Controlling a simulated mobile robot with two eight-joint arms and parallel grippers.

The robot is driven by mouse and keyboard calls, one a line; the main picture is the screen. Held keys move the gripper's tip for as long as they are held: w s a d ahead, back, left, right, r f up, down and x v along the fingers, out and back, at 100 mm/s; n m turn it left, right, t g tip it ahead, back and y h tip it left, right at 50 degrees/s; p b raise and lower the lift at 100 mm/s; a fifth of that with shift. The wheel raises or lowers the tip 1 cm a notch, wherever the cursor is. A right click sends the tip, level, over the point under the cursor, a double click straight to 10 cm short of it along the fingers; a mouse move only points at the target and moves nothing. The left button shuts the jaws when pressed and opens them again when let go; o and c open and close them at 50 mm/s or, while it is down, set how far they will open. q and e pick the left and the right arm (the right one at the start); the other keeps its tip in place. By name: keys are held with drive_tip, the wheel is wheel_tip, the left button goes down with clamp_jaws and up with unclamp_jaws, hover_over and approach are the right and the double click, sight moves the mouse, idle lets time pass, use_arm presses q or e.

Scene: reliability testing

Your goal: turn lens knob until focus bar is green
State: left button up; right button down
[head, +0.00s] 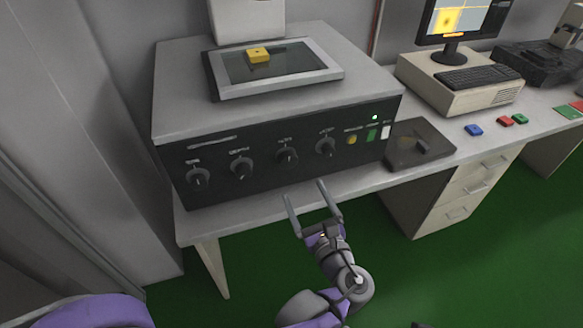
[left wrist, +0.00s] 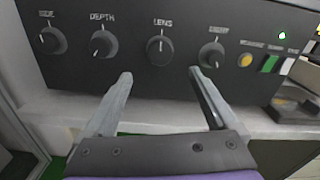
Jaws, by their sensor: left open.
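The lens knob (head: 287,155) is a dark round dial, third from the left on the black front panel of the grey machine. In the left wrist view the lens knob (left wrist: 160,50) sits under the label LENS, its white pointer line upward. My left gripper (head: 306,193) is open and empty in front of the panel. In the left wrist view its fingertips (left wrist: 160,74) lie apart, either side of and below the lens knob, not touching it. The monitor (head: 462,18) shows a yellow picture with an orange bar (head: 454,35) beneath it. My right gripper is not in view.
The depth knob (left wrist: 103,44) is left of the lens knob, and another knob (left wrist: 212,55) is right. A yellow button (left wrist: 245,60) and green switch (left wrist: 269,64) follow. A yellow block (head: 259,55) lies on the machine's glass top. The desk edge runs below the panel.

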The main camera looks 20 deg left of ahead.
sight(289, 163)
use_arm(q)
drive_tip(key=x, duration=1)
drive_tip(key=shift+b, duration=0.3)
drive_tip(key=shift+s, duration=0.1)
drive_tip(key=c, duration=1.4)
